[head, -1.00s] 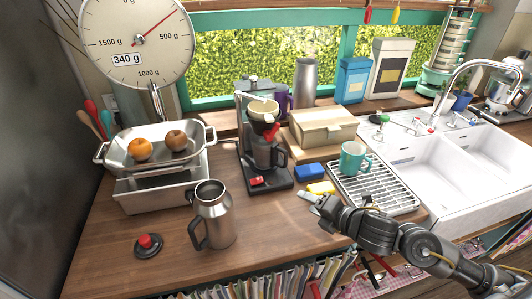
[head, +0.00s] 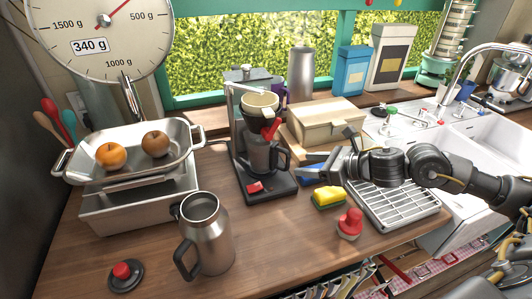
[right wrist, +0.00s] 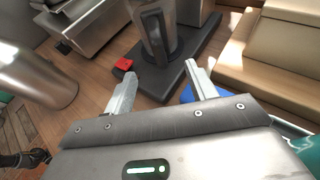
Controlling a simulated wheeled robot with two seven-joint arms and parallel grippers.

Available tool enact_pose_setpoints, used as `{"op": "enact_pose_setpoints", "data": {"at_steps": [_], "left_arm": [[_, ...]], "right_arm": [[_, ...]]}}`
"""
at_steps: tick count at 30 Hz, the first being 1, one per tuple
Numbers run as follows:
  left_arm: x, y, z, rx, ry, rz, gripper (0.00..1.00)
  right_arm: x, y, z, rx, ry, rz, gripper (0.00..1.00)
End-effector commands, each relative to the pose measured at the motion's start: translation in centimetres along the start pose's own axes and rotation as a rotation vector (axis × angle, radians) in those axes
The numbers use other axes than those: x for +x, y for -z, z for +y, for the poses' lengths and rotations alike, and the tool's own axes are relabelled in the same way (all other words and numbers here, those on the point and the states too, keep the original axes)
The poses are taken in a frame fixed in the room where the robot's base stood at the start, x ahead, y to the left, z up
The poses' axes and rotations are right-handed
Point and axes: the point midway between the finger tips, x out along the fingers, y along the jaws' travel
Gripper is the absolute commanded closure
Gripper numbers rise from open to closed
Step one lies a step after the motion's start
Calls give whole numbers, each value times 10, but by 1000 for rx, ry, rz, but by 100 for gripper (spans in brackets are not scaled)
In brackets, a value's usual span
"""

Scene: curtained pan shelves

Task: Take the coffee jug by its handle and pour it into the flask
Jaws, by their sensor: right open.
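The coffee jug (head: 262,157) is dark and stands upright in the coffee maker, under the cream filter cone. Its handle is on its right side and faces me in the right wrist view (right wrist: 157,35). The steel flask (head: 207,236) stands upright at the front, its black handle to the left; it also shows in the right wrist view (right wrist: 35,75). A black lid with a red knob (head: 123,273) lies to its left. My right gripper (head: 306,173) is open and empty, right of the jug and apart from its handle. Its fingers show in the right wrist view (right wrist: 160,69). My left gripper is not in view.
A blue sponge (right wrist: 188,93) lies close to my right fingers. A yellow-green sponge (head: 328,197) and a red-topped piece (head: 350,223) lie nearby. A beige box (head: 325,121) stands behind the gripper. The scale tray (head: 75,170) holds two fruits. The wood before the coffee maker is clear.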

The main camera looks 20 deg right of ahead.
Motion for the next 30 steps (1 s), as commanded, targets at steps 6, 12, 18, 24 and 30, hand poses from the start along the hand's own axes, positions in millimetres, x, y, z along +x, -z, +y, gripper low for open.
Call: {"op": "enact_pose_setpoints", "data": {"at_steps": [6, 12, 18, 24, 30], "left_arm": [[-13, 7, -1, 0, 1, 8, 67], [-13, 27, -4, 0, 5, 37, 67], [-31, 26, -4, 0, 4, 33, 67], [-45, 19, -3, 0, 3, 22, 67], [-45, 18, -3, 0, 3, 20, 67]], "right_arm": [[28, -3, 1, 3, -1, -1, 44], [34, -1, 1, 0, 0, 1, 44], [50, -8, 2, 5, -4, -1, 44], [78, -7, 1, 4, -1, -2, 44], [86, -4, 1, 1, -1, 1, 44]]}}
